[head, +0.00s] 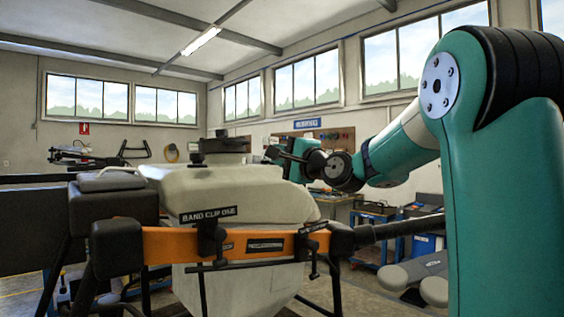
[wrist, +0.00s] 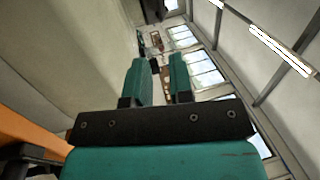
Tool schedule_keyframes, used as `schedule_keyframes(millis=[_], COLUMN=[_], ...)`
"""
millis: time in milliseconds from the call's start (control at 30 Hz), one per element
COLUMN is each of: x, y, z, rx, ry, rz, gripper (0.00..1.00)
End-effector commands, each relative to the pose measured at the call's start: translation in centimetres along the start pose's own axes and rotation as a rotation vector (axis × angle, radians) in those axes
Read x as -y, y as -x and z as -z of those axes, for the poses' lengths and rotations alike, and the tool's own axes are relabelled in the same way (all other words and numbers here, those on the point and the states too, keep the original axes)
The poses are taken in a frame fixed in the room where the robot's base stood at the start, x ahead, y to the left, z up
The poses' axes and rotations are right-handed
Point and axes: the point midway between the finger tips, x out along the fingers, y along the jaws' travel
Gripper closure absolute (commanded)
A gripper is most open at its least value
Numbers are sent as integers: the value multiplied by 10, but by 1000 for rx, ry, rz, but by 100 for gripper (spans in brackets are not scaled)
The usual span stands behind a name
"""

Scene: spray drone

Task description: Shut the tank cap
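The cream tank (head: 235,195) of the drone stands behind an orange frame bar (head: 235,243) in the head view. On top of it is a small dark fitting (head: 197,158) beside a grey raised piece (head: 224,146) with a dark top. I cannot tell which is the tank cap, nor whether it is open. My gripper (head: 277,153) is at the right of the tank top, apart from these pieces. In the wrist view my gripper (wrist: 159,65) has two teal fingers apart with nothing between them. The tank wall (wrist: 70,50) fills the left there; no cap shows.
A black clamp (head: 208,240) and a label reading "BAND CLIP DSE" (head: 209,214) sit at the orange bar. Black drone arms extend left and right (head: 400,228). A workbench and tool board (head: 312,143) stand behind. The air above the tank is clear.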

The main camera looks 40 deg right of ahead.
Motion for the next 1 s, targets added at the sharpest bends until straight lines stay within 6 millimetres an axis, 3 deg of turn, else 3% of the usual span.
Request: schedule_keyframes(millis=[267, 367, 467, 733, 900, 1000], x=[1, 4, 19, 91, 130, 144], y=[1, -2, -18, -92, -109, -111], z=[0, -1, -4, -13, -8, -5], rx=[0, 8, 52, 359, 561, 646], ry=[0, 17, 117, 819, 1214, 1357], rz=[0, -8, -63, -403, -589, -663], gripper=[79, 100, 100, 100, 100, 100])
